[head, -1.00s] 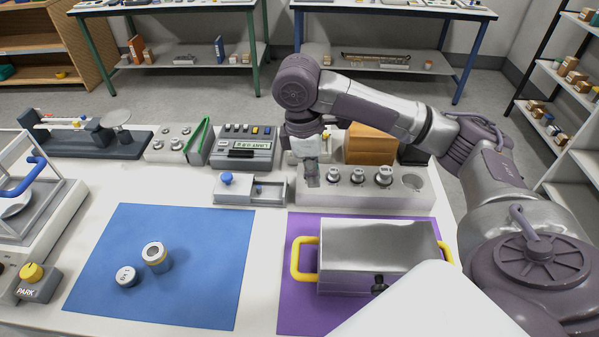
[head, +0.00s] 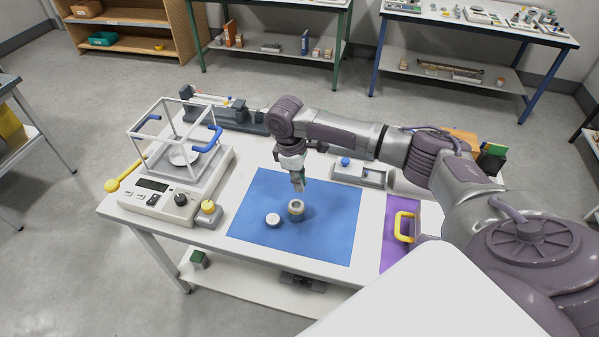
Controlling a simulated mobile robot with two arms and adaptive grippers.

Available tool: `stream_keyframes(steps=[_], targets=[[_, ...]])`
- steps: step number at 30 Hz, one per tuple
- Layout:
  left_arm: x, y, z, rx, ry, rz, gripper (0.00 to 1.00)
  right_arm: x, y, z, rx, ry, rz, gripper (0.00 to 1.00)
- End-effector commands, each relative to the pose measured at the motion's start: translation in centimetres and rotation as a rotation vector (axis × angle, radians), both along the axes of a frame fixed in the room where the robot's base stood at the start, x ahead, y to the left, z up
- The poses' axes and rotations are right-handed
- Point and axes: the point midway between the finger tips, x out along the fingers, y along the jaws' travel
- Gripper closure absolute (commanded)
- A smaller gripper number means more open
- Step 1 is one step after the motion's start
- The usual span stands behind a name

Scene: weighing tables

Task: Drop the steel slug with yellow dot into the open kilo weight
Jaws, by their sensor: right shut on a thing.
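The open kilo weight (head: 296,209) stands upright on the blue mat (head: 330,235), a steel cylinder with a dark opening in its top. Its round grey cap (head: 273,220) lies on the mat just left of it. My right gripper (head: 298,186) points down just above and behind the weight's opening, apart from it as far as I can tell. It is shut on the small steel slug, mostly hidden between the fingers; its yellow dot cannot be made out. My left gripper is not in view.
A balance with a glass-sided frame (head: 185,150) and a yellow-knobbed box (head: 208,214) stand left of the mat. A grey tray with a blue knob (head: 360,173) is behind right. A yellow-handled case (head: 404,227) sits on the purple mat (head: 390,252).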

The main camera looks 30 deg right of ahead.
Motion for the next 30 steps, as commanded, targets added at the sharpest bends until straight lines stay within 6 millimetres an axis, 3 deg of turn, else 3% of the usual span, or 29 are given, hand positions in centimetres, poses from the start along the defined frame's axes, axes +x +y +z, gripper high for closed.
stream_keyframes(steps=[2,8,15,26,30], targets=[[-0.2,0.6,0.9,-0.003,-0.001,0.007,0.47,0.3,0.9,0.2,-0.001,0.001,0.0,1.0],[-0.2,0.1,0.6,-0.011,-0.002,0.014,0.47,0.5,1.3,-0.7,0.004,-0.001,0.004,1.0],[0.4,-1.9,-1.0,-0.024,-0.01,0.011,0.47,0.5,0.6,-2.3,0.009,0.0,0.003,1.0],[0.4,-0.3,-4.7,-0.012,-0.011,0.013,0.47,0.6,1.0,-5.0,0.005,-0.002,0.004,1.0],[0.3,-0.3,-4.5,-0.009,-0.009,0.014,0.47,0.5,1.0,-5.9,0.008,0.001,0.003,1.0]])
